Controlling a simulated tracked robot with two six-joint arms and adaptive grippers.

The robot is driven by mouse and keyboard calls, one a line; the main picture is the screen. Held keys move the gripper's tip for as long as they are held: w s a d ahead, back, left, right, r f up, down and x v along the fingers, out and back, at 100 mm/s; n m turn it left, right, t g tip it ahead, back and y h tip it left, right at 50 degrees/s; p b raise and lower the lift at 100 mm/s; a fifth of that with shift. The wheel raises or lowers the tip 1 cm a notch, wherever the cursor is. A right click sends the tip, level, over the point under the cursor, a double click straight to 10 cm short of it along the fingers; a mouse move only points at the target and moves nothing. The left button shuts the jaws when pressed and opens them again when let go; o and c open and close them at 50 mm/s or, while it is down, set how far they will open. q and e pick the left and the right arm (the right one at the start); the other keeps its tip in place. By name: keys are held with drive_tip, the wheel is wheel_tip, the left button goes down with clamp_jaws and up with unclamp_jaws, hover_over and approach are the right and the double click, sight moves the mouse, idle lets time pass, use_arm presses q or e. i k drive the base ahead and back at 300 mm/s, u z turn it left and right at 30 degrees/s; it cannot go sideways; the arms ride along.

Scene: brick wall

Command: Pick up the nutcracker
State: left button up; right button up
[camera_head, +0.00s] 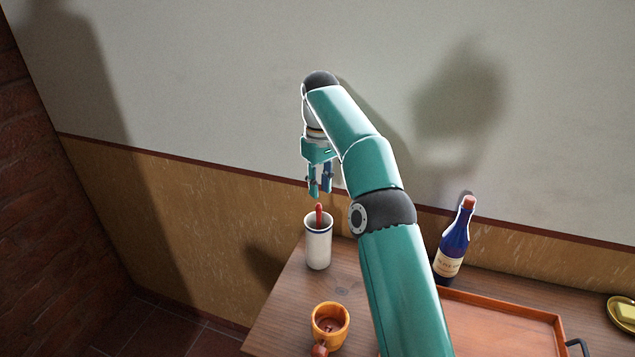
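A white cup (318,247) with a dark band near its rim stands at the table's left back corner. A slim red handle (319,215) sticks up out of it; it may be the nutcracker, but the rest is hidden inside the cup. My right gripper (320,193) points down just above the red handle. My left gripper is not in view.
An orange cup (343,318) stands in front, with a reddish-brown knobbed thing (319,349) at its front side. A blue bottle (455,240), an orange-brown tray (500,308) and a yellow dish (625,313) are to the right. The wall is close behind.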

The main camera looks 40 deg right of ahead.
sight(329, 320)
drive_tip(key=k, duration=2)
